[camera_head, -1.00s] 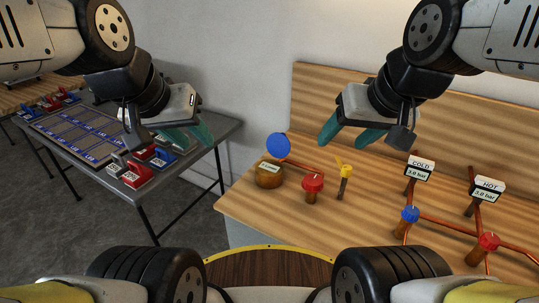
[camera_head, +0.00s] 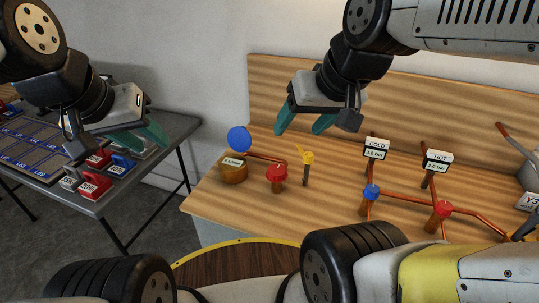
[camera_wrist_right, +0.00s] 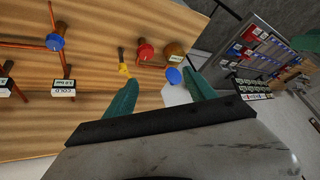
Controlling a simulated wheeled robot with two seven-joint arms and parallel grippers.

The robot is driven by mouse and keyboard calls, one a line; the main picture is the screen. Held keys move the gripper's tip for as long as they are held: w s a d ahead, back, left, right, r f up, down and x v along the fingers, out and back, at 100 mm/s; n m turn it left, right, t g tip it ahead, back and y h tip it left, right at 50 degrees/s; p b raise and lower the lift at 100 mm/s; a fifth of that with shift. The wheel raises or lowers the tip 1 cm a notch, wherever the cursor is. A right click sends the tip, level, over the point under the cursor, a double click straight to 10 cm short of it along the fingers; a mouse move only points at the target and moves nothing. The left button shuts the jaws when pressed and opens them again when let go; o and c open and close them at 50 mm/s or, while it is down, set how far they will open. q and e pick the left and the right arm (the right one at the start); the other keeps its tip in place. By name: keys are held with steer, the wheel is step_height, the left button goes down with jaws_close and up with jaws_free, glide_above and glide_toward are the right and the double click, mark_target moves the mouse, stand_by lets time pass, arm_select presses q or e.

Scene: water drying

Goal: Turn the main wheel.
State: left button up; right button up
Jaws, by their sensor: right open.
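No label reads "main", so I cannot tell for sure which wheel is meant. A red valve wheel (camera_head: 276,173) stands upright on the wooden bench (camera_head: 215,205), and also shows in the right wrist view (camera_wrist_right: 145,52). A yellow handle (camera_head: 306,157) stands just right of the red wheel. My right gripper (camera_head: 299,132) is open and empty above and behind these parts, touching none. My left gripper (camera_head: 118,145) is open and empty over the grey table.
A blue valve (camera_head: 371,192) and another red valve (camera_head: 443,209) sit on copper pipes at the right, below the COLD gauge (camera_head: 376,149) and HOT gauge (camera_head: 437,162). The grey table (camera_head: 180,128) at left holds red and blue padlock-like pieces.

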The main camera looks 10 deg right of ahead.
steer(key=shift+o, duration=0.9)
steer(key=shift+w, duration=0.2)
steer(key=n+g+h, duration=0.2)
steer(key=n+g, duration=0.4)
steer(key=n, duration=0.5)
glide_above(277, 170)
step_height(277, 170, down, 18)
steer(key=shift+f, duration=0.15)
steer(key=shift+w+f, duration=0.1)
steer(key=shift+f, duration=0.6)
step_height(277, 170, down, 7)
steer(key=shift+f, duration=0.1)
steer(key=c, duration=1.4)
